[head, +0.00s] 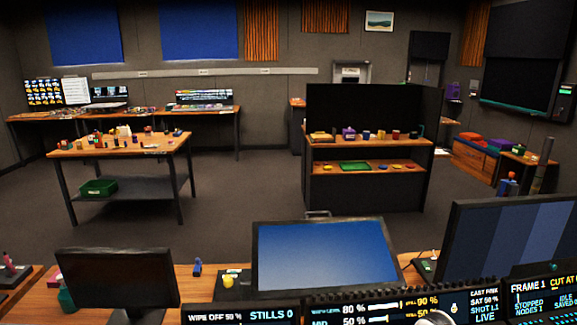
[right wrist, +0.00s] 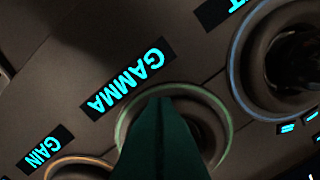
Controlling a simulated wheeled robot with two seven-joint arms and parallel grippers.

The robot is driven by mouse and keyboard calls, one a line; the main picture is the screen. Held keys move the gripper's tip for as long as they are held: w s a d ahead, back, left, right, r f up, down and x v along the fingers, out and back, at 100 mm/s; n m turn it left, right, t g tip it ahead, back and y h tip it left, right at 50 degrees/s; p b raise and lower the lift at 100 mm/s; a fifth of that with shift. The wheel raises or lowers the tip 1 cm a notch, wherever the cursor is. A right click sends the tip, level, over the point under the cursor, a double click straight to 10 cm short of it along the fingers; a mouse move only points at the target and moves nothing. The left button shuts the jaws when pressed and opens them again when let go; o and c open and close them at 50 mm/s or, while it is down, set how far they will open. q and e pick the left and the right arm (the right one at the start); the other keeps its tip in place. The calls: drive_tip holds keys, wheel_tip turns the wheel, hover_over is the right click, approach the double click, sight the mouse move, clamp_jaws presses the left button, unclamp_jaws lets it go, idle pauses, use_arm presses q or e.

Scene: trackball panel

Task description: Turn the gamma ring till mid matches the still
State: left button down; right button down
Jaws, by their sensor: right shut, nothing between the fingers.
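In the right wrist view the gamma ring (right wrist: 218,115) is a round dark control with a thin green lit rim, beside an upside-down GAMMA label (right wrist: 127,79). My right gripper (right wrist: 163,102), dark green, is shut and empty. Its fingers lie over the ring in the picture and hide much of it; I cannot tell whether they touch it. In the head view the readout strip (head: 365,308) shows 80 % beside a still value of 90 % on the upper line. The MID line shows 50 %; its still value is partly cut off at the bottom edge. My left gripper is not in view.
The orange-rimmed gain ring (right wrist: 75,165) and a larger blue-rimmed ring (right wrist: 238,60) flank the gamma ring closely. Monitors (head: 322,258) stand behind the panel in the head view. A worktable (head: 120,144) and a black shelf (head: 368,190) stand beyond, with open floor between them.

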wheel_tip(320, 180, up, 9)
drive_tip(key=p, duration=0.6)
drive_tip(key=shift+p, duration=0.35)
